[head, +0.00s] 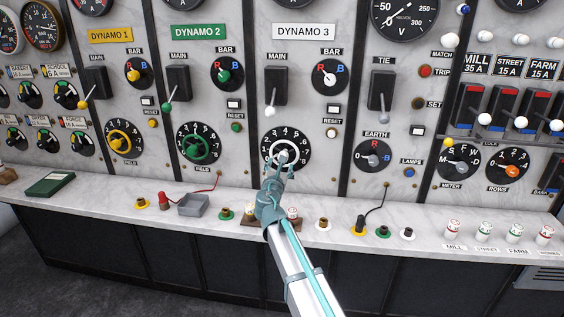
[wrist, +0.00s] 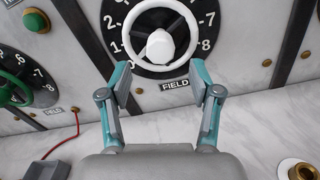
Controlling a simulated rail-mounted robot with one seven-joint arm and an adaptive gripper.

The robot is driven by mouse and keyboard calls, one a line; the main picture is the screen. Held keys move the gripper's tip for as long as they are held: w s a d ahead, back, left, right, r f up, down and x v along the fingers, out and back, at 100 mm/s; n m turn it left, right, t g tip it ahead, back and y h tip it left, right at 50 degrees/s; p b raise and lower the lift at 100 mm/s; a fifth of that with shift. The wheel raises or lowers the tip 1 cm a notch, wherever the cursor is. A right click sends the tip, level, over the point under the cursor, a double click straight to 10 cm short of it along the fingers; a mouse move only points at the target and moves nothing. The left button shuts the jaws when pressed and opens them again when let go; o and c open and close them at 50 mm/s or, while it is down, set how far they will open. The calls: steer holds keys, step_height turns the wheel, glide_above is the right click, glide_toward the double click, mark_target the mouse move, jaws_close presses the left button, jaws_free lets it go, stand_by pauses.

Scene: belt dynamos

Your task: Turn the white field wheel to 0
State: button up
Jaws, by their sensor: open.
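The white field wheel (head: 283,139) is on the Dynamo 3 panel, on a black dial numbered in white, above the FIELD label. Contact with the rim is not clear.
The green field wheel (head: 198,146) is left of it; the earth knob (head: 373,156) is to the right. The white main lever (head: 270,105) hangs above. Below, the marble ledge (head: 340,200) bears a grey tray (head: 193,205), sockets and a red cable (wrist: 75,130).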

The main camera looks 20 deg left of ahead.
steer(key=v, duration=0.5)
